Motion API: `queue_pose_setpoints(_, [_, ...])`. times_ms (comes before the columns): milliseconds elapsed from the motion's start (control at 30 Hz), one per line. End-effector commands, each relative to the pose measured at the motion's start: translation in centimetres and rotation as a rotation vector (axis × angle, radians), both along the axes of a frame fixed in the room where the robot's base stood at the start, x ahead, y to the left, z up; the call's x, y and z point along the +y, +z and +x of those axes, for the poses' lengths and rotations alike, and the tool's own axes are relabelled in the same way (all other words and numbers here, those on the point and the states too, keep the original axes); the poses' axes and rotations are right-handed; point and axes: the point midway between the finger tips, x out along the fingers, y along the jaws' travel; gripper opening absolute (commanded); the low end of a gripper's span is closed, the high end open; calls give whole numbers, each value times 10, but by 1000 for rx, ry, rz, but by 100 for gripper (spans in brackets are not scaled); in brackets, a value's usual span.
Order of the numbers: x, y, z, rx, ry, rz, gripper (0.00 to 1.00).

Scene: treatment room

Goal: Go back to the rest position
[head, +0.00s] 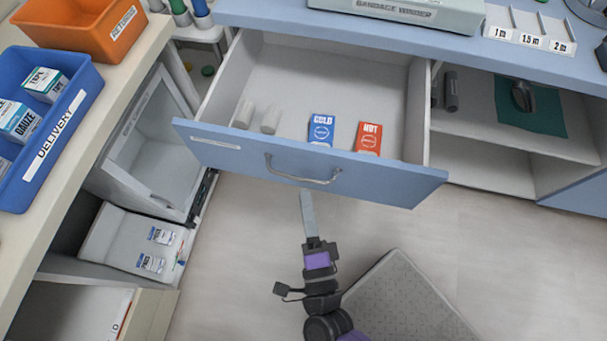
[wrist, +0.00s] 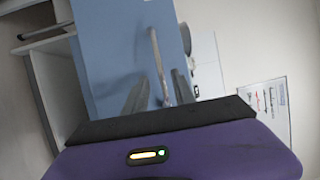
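My gripper (head: 306,196) is in front of the blue drawer (head: 225,150), which is pulled out. Its fingertips are close to the drawer's metal handle (head: 322,181). In the wrist view my gripper (wrist: 160,92) has its two fingers apart, with nothing held between them. The handle (wrist: 153,50) shows in line with the gap between the fingers, against the blue drawer front (wrist: 110,55). I cannot tell whether the fingertips reach around the handle or stop short of it.
The open drawer holds a blue COLD pack (head: 321,130), a red HOT pack (head: 368,138) and two pale rolls (head: 270,120). A blue DELIVERY bin (head: 45,155) and an orange bin (head: 75,28) stand on the left counter. An open compartment (head: 130,240) is below it.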

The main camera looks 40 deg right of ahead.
Motion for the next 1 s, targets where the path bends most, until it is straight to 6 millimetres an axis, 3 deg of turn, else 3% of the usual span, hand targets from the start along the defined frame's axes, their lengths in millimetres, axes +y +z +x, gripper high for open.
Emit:
queue_pose_setpoints(300, [10,-1,-17,-2,0,0,32])
queue_pose_setpoints(867, [10,-3,-16,13,3,-16,32])
queue_pose_setpoints(933, [16,-5,-12,48,25,-57,32])
queue_pose_setpoints(1000, [19,5,-1,82,59,-142,32])
